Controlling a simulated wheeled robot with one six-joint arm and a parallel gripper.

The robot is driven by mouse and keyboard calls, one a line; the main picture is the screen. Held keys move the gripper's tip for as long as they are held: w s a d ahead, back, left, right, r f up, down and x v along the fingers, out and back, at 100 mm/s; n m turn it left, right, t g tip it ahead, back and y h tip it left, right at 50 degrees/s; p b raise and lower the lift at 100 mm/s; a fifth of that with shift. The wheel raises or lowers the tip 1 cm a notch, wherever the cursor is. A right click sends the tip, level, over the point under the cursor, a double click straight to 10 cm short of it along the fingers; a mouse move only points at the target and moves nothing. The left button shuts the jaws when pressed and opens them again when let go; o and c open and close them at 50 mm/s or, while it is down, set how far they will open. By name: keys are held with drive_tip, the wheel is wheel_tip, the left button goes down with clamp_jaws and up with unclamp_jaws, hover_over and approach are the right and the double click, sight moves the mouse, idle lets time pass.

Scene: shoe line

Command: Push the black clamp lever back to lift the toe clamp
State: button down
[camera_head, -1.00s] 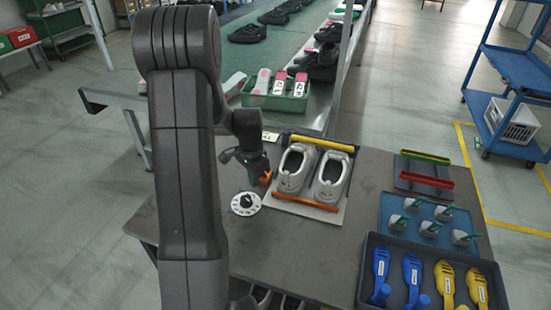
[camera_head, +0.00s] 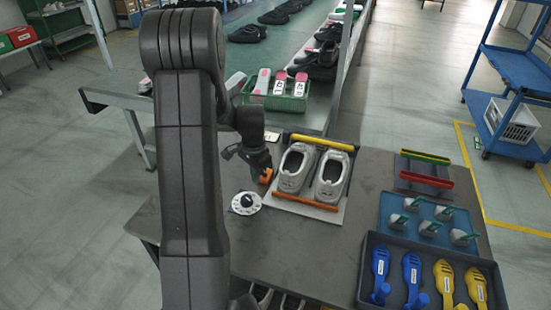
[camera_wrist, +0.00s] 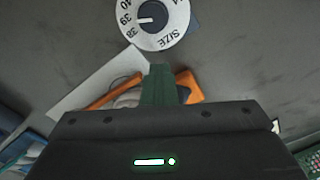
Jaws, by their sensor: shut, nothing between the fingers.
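The clamp fixture's plate (camera_head: 318,212) holds two grey shoe forms (camera_head: 292,170) (camera_head: 331,178) side by side. A yellow bar (camera_head: 325,143) runs along its back and an orange bar (camera_head: 305,201) across its front. My gripper (camera_head: 264,178) is shut and empty, low at the fixture's left side, beside a short orange piece (camera_head: 267,176). In the wrist view my green fingertips (camera_wrist: 160,82) are together, with the orange piece (camera_wrist: 188,86) close at their right and the orange bar (camera_wrist: 112,95) at their left. I cannot make out the black lever; my gripper may hide it.
A red and green rack (camera_head: 426,172), a blue tray (camera_head: 384,215) and a dark tray (camera_head: 370,262) fill the table's right. The bare table (camera_head: 300,250) in front is clear.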

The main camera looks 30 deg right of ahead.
drive_tip(key=shift+s+f, duration=0.1)
drive_tip(key=shift+s+a, duration=0.25)
drive_tip(key=shift+a, duration=0.1)
wheel_tip(320, 180, up, 9)
drive_tip(key=p, duration=0.6)
idle(0.5)
wheel_tip(320, 180, down, 9)
drive_tip(key=b, duration=0.6)
drive_tip(key=shift+r, duration=0.2)
drive_tip(key=shift+s+a+r, duration=0.1)
